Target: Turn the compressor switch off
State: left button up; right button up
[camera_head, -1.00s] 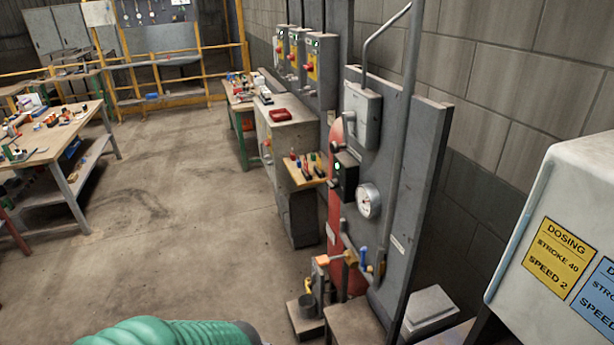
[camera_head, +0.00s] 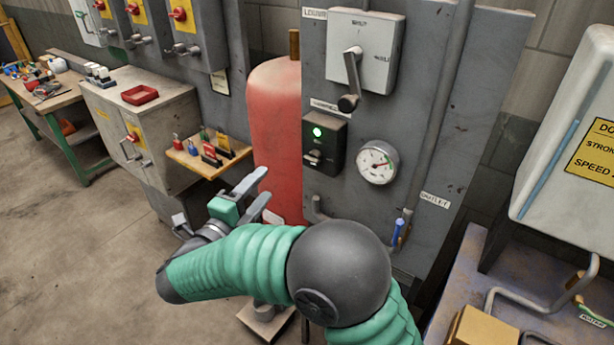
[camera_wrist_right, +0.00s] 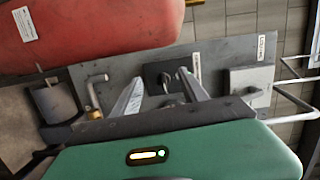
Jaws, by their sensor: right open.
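The black switch box (camera_head: 323,145) on the grey panel has a lit green lamp and a small knob below it. I take it as the compressor switch; its label above is too small to read. My right gripper (camera_head: 264,184) is open and empty, left of and below the box in the head view, in front of the red tank. In the right wrist view the black box (camera_wrist_right: 160,76) shows between the two spread fingers, apart from them as far as I can tell. My left gripper is not in view.
The panel also bears a grey lever switch (camera_head: 362,55), a round gauge (camera_head: 377,162) and a pipe with a blue-handled valve (camera_head: 399,230). The red tank (camera_head: 276,130) stands beside the panel. A wooden shelf (camera_head: 205,160) with small coloured items is at left.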

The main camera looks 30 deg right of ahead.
jog(key=s+m+g+h, duration=0.1)
jog(key=s+m+g, duration=0.1)
jog(key=s, duration=0.1)
jog(key=p, duration=0.2)
send_near(310, 163)
jog(key=shift+m+g+h, duration=0.3)
jog(key=shift+m+g, duration=0.1)
jog(key=p+x, duration=0.1)
jog(key=x, duration=0.9)
jog(key=shift+w+a+f, duration=0.1)
jog(key=shift+w, duration=0.2)
jog(key=shift+a, duration=0.45)
jog(key=shift+d, duration=0.35)
jog(key=c, duration=0.7)
grip_shut()
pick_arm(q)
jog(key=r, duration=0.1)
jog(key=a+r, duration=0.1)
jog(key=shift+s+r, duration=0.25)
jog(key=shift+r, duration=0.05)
